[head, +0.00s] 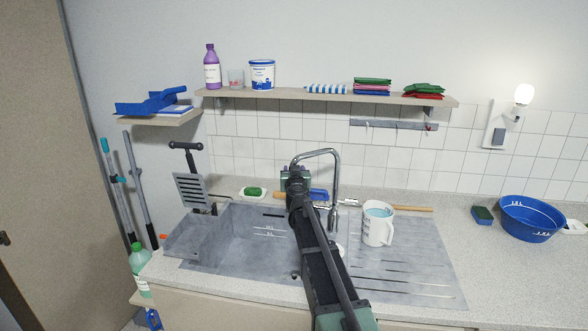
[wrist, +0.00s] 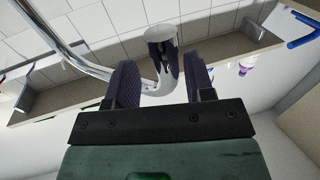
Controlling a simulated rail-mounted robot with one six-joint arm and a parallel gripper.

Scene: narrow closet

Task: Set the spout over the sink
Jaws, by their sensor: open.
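The chrome spout (head: 321,152) rises behind the sink and arches to the left. Its end is hidden behind my gripper (head: 293,176) in the head view. The grey sink (head: 238,233) has its basin on the left and a ribbed drainboard on the right. In the wrist view, the spout's curved end (wrist: 163,84) and its pale round tip lie between the two dark fingers of my gripper (wrist: 161,72). The fingers are open, one on each side. I cannot tell whether either finger touches the spout.
A white jug (head: 377,226) stands on the drainboard, right of my arm. A wooden-handled tool (head: 405,208) lies behind it. A blue bowl (head: 532,217) and sponge (head: 482,215) sit on the right counter. A loaded shelf (head: 330,97) hangs above. A slotted tool (head: 194,190) stands at the basin's left.

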